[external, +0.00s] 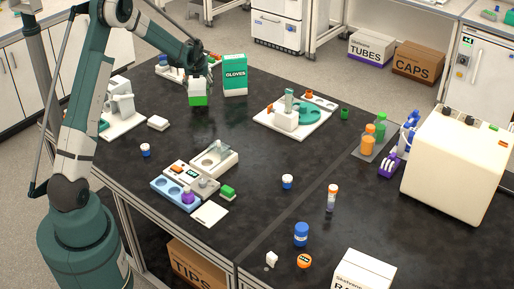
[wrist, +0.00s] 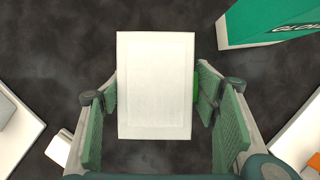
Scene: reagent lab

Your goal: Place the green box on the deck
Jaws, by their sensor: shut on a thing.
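My gripper (external: 198,84) is at the back left of the black table, shut on a box with a white top and green lower part, the green box (external: 198,100). In the wrist view the box's white top (wrist: 156,85) lies between the two green finger pads, with a sliver of green at its right side. I cannot tell whether its underside touches the table. No part is labelled as the deck. A white plate (external: 262,117) with a small device and a green disc stands to the right. Another white plate (external: 130,125) with a device stands to the left.
A green GLOVES box (external: 235,75) stands close to the right of my gripper; it also shows in the wrist view (wrist: 265,22). A small white block (external: 158,123) lies front left.

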